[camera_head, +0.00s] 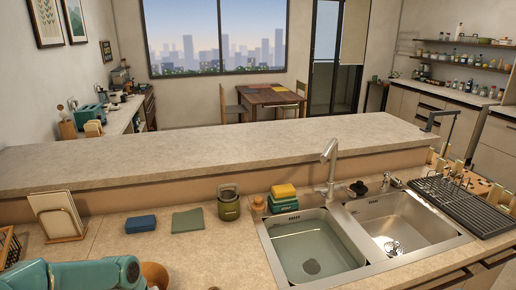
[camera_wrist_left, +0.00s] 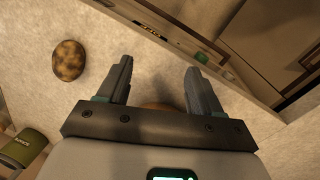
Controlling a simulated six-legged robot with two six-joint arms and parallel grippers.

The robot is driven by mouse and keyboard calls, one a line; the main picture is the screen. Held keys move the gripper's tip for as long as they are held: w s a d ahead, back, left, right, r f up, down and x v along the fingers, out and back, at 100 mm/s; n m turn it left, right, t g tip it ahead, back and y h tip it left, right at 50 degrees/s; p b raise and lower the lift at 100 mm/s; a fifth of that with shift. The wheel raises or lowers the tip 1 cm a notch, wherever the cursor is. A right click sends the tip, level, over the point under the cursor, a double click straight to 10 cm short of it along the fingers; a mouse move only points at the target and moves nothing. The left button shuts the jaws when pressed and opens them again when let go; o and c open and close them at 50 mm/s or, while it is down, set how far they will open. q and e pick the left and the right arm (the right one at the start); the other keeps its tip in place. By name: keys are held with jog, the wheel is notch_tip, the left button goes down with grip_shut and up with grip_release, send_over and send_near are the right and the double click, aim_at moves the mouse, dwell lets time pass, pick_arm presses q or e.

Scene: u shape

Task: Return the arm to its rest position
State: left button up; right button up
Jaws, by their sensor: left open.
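My left gripper (camera_wrist_left: 157,75) shows in the left wrist view with its two dark fingers spread wide apart. Nothing is held between the fingertips; pale counter surface shows there. A rounded brown thing, mostly hidden, shows low behind the gripper's base. In the head view, only a teal section of my left arm (camera_head: 85,273) shows at the bottom left, over the counter; its fingers are not visible there. My right arm and gripper are in neither view.
A mottled brown lump (camera_wrist_left: 70,61) lies left of the fingers, with a green canister (camera_wrist_left: 24,148) at lower left. The counter also holds a blue sponge (camera_head: 140,224), green cloth (camera_head: 188,220), plate rack (camera_head: 56,216) and double sink (camera_head: 345,236). A raised ledge (camera_head: 230,155) runs behind.

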pick_arm(q)
jog(key=s+d+f+m+h, duration=0.2)
jog(key=s+d+f+m, duration=0.3)
jog(key=s+d+f, duration=1.15)
notch_tip(320, 180, down, 12)
jog(key=s+a+b, duration=0.1)
jog(key=a+b, duration=0.1)
jog(key=b, duration=0.8)
jog(key=shift+s+r, duration=0.15)
